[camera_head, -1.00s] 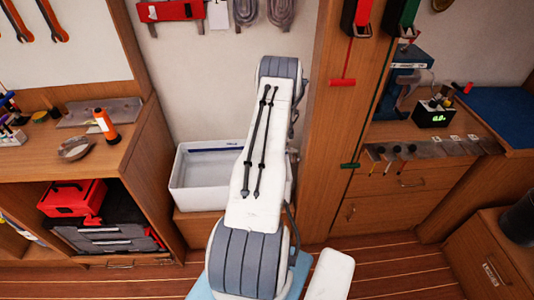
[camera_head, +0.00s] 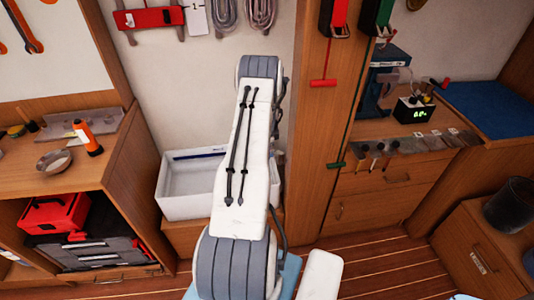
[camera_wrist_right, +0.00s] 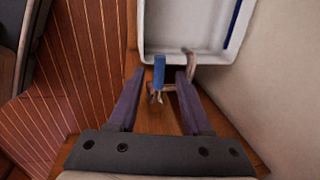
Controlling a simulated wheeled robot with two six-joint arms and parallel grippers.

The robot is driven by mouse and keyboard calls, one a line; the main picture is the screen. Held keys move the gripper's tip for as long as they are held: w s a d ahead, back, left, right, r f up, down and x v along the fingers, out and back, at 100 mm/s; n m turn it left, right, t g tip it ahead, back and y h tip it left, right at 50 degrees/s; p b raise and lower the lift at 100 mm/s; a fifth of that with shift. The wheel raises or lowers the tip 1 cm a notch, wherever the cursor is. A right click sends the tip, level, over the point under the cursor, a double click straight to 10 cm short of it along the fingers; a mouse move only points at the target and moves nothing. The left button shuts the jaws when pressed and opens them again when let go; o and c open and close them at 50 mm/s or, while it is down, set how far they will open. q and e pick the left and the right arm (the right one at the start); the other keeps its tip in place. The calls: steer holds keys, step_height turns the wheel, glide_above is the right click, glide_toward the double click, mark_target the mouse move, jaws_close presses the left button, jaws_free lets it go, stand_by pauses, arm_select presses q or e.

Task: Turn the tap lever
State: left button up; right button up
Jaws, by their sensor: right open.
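The tap shows in the right wrist view, with a blue lever (camera_wrist_right: 160,72) and brass-coloured metal parts, including a curved spout (camera_wrist_right: 191,64) at the edge of the white basin. My right gripper (camera_wrist_right: 159,78) is open, its two dark fingers on either side of the blue lever with visible gaps. Whether the lever is level with the fingertips or beyond them I cannot tell. In the head view my right arm covers the tap and the gripper. My left gripper is not in view.
The white basin (camera_head: 180,206) stands on a wooden base by the wall, left of my arm. A wooden post (camera_head: 318,150) rises to the right. A cabinet with a red toolbox (camera_head: 55,214) is at the left. Plank floor (camera_wrist_right: 85,60) shows beside the tap.

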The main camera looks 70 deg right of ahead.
steer(key=b+v, duration=0.1)
steer(key=v, duration=0.8)
steer(key=shift+s, duration=0.1)
